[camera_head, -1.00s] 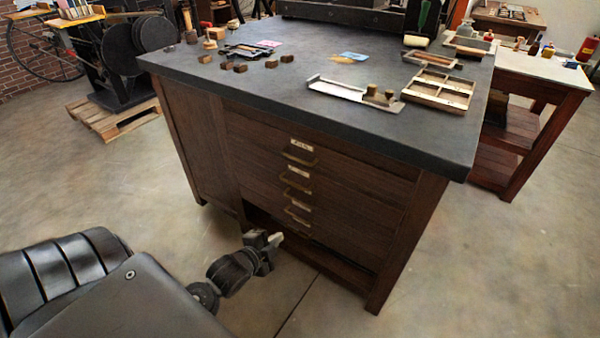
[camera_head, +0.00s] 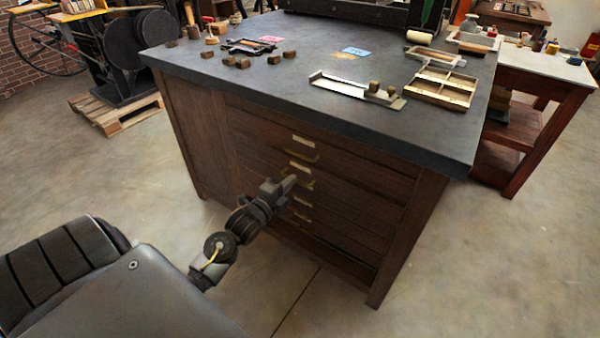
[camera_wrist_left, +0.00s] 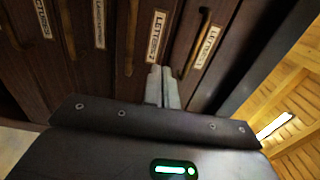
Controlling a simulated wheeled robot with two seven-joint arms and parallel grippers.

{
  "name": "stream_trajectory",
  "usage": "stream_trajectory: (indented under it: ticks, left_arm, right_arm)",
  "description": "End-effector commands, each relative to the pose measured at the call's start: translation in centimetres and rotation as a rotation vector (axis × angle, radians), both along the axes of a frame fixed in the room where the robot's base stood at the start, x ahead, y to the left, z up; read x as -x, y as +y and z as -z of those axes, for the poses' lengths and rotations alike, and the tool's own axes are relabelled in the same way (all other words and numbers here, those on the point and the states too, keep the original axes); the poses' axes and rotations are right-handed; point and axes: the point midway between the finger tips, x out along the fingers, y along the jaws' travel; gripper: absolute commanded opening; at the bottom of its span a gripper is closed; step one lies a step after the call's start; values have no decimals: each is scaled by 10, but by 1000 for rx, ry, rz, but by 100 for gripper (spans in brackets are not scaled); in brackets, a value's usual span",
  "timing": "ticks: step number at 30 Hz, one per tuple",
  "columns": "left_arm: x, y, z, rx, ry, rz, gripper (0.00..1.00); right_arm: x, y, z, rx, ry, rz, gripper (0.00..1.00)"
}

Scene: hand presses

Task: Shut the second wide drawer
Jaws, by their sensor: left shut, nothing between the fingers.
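The dark wooden cabinet (camera_head: 200,140) has several wide drawers, each with a pale label and a brass handle. The second wide drawer from the top (camera_head: 340,180) has its label below the top drawer's. The wrist view shows the fronts turned sideways, with the second drawer's label (camera_wrist_left: 157,35) and its handle (camera_wrist_left: 131,40). I cannot tell whether this drawer stands slightly out. My left gripper (camera_head: 287,186) is shut and empty. Its fingertips (camera_wrist_left: 164,76) are close to the second drawer's front by its label; contact is unclear. My right gripper is not in view.
The dark worktop (camera_head: 250,95) overhangs the drawers and carries wooden blocks, trays (camera_head: 442,88) and a metal tool. A side table (camera_head: 540,75) stands at the right. The floor in front of the cabinet is clear.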

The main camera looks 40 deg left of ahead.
Motion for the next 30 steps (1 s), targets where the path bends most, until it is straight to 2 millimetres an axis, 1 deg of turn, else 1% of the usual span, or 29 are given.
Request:
stream_trajectory:
  ticks: [1,3,6,9,15,26,30]
  left_arm:
    - [-11,0,0,2,-2,0,0]
    - [-23,0,0,2,-2,0,0]
    - [-38,1,0,2,-1,-1,0]
    - [-48,1,0,2,0,-1,0]
    - [-57,1,0,1,1,0,0]
    - [-59,1,0,1,1,0,0]
    - [-75,2,0,0,-1,0,0]
  right_arm:
    - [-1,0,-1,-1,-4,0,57]
    - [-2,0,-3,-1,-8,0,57]
    - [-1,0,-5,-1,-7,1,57]
    - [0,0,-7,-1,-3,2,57]
    - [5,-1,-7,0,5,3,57]
    - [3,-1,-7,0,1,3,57]
    - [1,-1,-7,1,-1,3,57]
